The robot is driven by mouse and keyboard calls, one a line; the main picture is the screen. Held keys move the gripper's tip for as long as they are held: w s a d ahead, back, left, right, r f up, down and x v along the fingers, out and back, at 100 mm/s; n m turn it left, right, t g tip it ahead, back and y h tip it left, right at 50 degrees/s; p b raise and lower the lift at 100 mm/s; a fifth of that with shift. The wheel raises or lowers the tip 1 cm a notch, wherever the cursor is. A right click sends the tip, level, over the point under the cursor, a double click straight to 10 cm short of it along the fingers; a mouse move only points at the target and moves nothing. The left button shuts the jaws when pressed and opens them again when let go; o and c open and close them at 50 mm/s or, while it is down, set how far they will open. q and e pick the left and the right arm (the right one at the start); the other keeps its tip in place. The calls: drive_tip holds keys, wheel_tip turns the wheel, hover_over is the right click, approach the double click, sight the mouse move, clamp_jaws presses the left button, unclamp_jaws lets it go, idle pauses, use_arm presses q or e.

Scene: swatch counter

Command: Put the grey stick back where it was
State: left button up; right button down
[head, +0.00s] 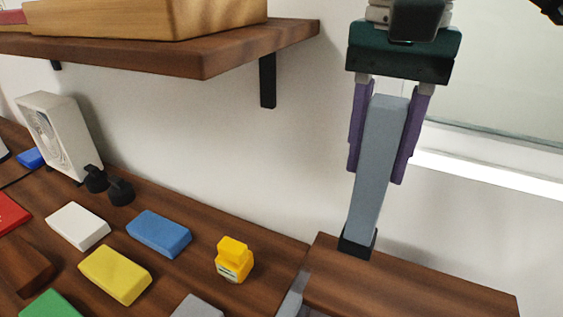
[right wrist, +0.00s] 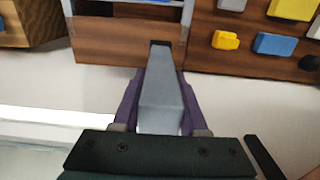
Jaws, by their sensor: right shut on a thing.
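The grey stick (head: 375,165) is a long block, nearly upright and leaning slightly, above the right-hand wooden counter section (head: 420,285). My right gripper (head: 377,176) is shut on it, with a purple finger on each side. A small black square piece (head: 356,246) is at the stick's lower end, at the counter top. I cannot tell whether the stick is seated in it or just above it. In the right wrist view the stick (right wrist: 160,105) runs between the fingers toward the black piece (right wrist: 160,43). My left gripper is not in view.
A wooden shelf (head: 205,62) juts from the wall at upper left. On the left counter are a yellow bottle-like item (head: 234,261), blue (head: 159,233), yellow (head: 115,274) and white (head: 78,226) blocks, and a white fan-like box (head: 60,137). A gap separates the counters.

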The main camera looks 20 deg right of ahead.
sight(363, 219)
wheel_tip(363, 219, down, 9)
drive_tip(key=shift+r+p, duration=0.1)
drive_tip(key=shift+p, duration=0.3)
drive_tip(key=shift+f, duration=0.2)
drive_tip(key=shift+d+f, duration=0.1)
drive_tip(key=shift+f, duration=0.1)
drive_tip(key=shift+c, duration=2.2)
unclamp_jaws()
